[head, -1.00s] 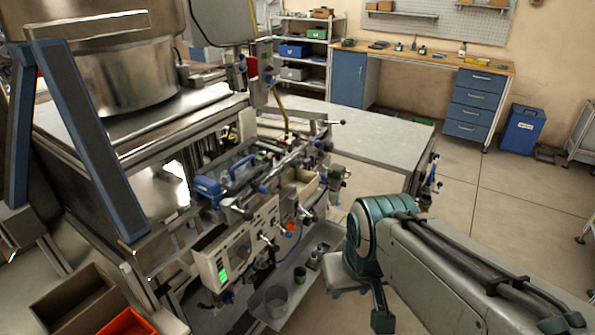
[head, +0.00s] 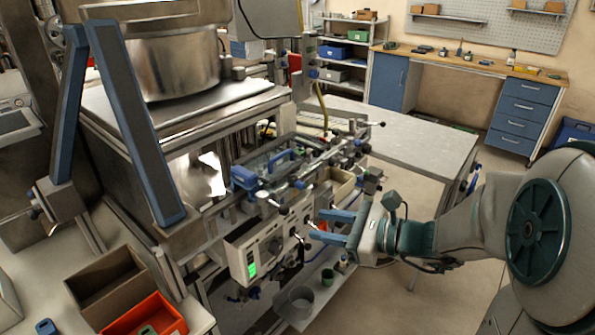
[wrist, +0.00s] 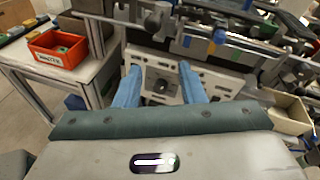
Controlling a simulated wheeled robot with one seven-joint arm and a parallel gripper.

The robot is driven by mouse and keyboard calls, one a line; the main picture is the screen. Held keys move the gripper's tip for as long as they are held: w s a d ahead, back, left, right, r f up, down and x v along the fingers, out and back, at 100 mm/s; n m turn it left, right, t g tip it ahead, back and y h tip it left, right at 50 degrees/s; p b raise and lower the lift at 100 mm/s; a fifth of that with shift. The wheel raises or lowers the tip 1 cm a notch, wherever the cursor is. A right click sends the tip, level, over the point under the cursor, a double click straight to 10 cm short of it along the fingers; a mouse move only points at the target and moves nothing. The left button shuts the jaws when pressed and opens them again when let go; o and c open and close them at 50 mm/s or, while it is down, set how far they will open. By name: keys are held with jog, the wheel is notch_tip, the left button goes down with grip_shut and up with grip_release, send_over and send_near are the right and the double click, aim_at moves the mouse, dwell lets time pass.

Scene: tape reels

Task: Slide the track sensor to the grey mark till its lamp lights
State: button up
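My gripper (head: 318,226) is open and empty, its two blue fingers pointing left toward the front of the machine. In the wrist view my gripper (wrist: 160,69) has its fingers spread before a pale panel with dark knobs (wrist: 160,86). In the head view that control panel (head: 268,248) has a lit green display and sits below a metal rail (head: 320,165) carrying blue and dark clamps and knobs. I cannot tell which part is the track sensor. I cannot make out the grey mark or the sensor's lamp. No contact between fingers and machine shows.
A brown box (head: 108,283) and an orange bin (head: 145,318) stand at lower left. A tan open tray (wrist: 290,113) is right of the fingers in the wrist view. A grey tabletop (head: 420,140) lies behind the machine.

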aim_at(304, 185)
jog(key=w+d+r+m+t, duration=0.1)
jog(key=w+d+m+t, duration=0.3)
jog(key=w+m, duration=0.1)
jog(key=x, duration=0.4)
jog(key=p+x, duration=0.1)
jog(key=x, duration=0.8)
jog(key=shift+w+a+r+p, duration=0.2)
jog(key=shift+a+r+p, duration=0.1)
jog(key=shift+a+p, duration=0.1)
jog(key=shift+d, duration=0.1)
